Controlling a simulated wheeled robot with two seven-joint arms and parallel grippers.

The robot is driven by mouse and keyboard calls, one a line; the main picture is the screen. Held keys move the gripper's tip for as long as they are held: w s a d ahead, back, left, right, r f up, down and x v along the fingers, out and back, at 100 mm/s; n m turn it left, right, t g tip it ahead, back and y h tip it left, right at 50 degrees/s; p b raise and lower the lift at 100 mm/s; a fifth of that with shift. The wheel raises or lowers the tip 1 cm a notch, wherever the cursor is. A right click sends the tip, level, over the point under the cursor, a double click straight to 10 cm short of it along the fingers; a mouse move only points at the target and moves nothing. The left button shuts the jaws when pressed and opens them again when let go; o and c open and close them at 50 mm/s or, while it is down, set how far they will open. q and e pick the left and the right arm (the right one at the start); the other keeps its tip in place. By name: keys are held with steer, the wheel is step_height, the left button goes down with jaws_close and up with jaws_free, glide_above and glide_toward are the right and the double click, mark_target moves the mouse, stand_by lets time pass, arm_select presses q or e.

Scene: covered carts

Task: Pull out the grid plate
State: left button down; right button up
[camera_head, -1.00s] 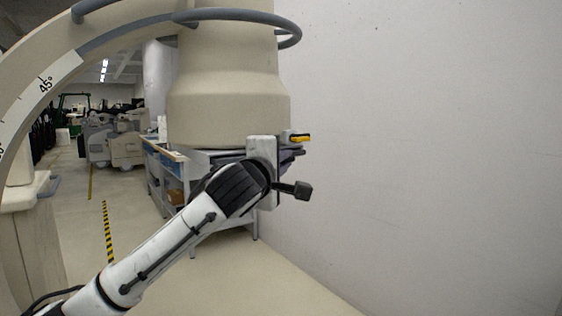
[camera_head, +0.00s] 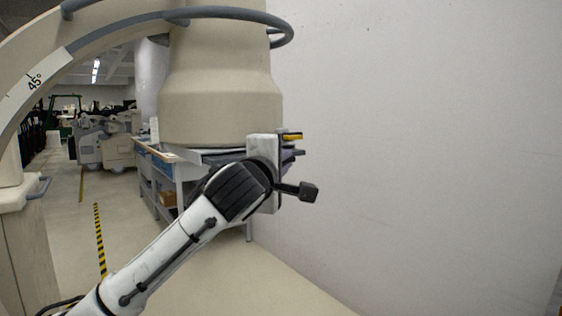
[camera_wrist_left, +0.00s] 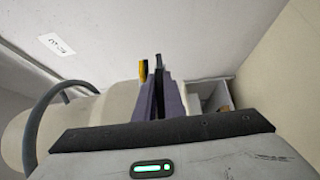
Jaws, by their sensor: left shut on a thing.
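A big beige cylinder-shaped housing (camera_head: 221,100) hangs from a curved arm with a grey rail. My left gripper (camera_head: 293,151) is at the right of its lower rim, with its wrist turned toward the wall. In the left wrist view its two purple-grey fingers (camera_wrist_left: 160,100) are closed on a thin dark edge, which I take to be the grid plate (camera_wrist_left: 158,88). Most of the plate is hidden, and I cannot tell how much sits in the housing. A small yellow and black part (camera_head: 292,136) shows just above the fingers. My right gripper is out of view.
A bare wall (camera_head: 430,130) fills the right side, close beyond the gripper. A cart with shelves (camera_head: 165,180) stands behind my left arm. The curved arm with angle marks (camera_head: 40,85) is at the left. Clear floor lies at the bottom middle.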

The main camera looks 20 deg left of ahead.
arm_select(q)
steer(key=shift+s+d, duration=0.25)
steer(key=shift+d, duration=0.1)
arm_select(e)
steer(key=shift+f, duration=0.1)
arm_select(q)
steer(key=shift+s+d, duration=0.15)
steer(key=shift+s+d, duration=0.1)
steer(key=shift+d, duration=0.05)
steer(key=shift+s+d, duration=0.15)
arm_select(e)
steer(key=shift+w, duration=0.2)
arm_select(q)
steer(key=shift+s+d, duration=0.15)
steer(key=shift+d, duration=0.05)
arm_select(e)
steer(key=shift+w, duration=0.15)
arm_select(q)
steer(key=shift+s+d+b, duration=0.3)
steer(key=shift+s+d, duration=0.3)
steer(key=shift+d, duration=0.2)
steer(key=shift+s+d+b, duration=0.3)
steer(key=shift+s+d, duration=0.3)
steer(key=shift+d, duration=0.15)
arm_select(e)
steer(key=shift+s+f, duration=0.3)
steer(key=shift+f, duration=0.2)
